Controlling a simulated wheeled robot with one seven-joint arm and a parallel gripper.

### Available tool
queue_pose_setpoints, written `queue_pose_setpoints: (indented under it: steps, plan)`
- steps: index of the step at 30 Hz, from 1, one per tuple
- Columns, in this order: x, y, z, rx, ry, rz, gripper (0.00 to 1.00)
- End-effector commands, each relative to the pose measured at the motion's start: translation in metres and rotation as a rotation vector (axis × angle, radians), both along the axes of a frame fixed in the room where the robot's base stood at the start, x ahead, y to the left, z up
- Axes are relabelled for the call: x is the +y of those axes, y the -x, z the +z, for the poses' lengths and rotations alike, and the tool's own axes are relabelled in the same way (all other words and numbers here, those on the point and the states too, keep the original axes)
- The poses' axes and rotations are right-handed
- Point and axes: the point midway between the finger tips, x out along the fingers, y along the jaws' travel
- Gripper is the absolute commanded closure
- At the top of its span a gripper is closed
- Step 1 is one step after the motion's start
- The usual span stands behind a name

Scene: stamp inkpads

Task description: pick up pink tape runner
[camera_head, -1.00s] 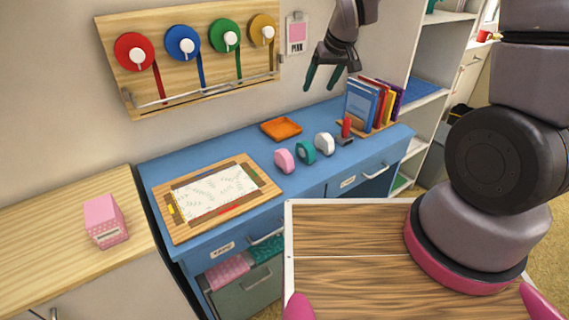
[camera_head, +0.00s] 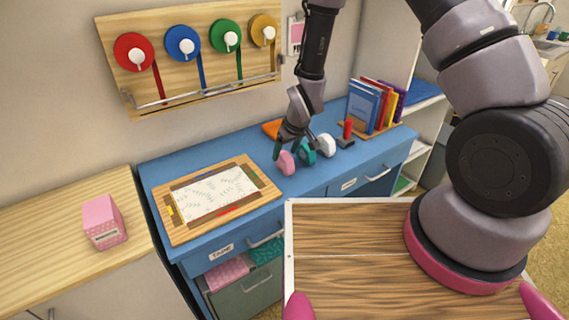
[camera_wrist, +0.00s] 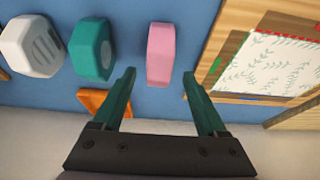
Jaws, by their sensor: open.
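The pink tape runner (camera_head: 286,162) stands on the blue desk, right of the framed board. It also shows in the wrist view (camera_wrist: 160,54), between and just beyond the fingertips of my open gripper (camera_wrist: 160,85). In the head view, my gripper (camera_head: 289,152) is lowered over the pink runner, with teal fingers. The fingers look apart from the runner and nothing is held. The teal tape runner (camera_wrist: 91,47) stands close by the finger on the left of the wrist view. The white tape runner (camera_wrist: 32,45) stands beyond it.
A wooden framed board (camera_head: 172,226) with a leafy sheet lies left of the runners. An orange tray (camera_head: 270,127) is partly hidden behind my arm. A red stamp (camera_head: 347,130) and books (camera_head: 362,106) stand at right. A pink box (camera_head: 104,219) sits on the left counter.

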Motion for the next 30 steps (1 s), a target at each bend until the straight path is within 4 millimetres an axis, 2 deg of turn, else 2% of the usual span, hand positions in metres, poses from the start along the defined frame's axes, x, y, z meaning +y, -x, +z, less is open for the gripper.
queue_pose_setpoints:
  steps: [9,18,20,24,30]
  plan:
    - [0.009,-0.015,-0.04,0.002,0.001,-0.001,0.25]
    - [0.01,-0.018,-0.045,0.0,0.0,-0.001,0.25]
    - [0.01,-0.018,-0.045,0.0,0.0,-0.001,0.44]
    - [0.01,-0.018,-0.045,0.0,0.0,-0.001,0.98]
    - [0.01,-0.018,-0.045,0.0,0.0,-0.001,1.0]
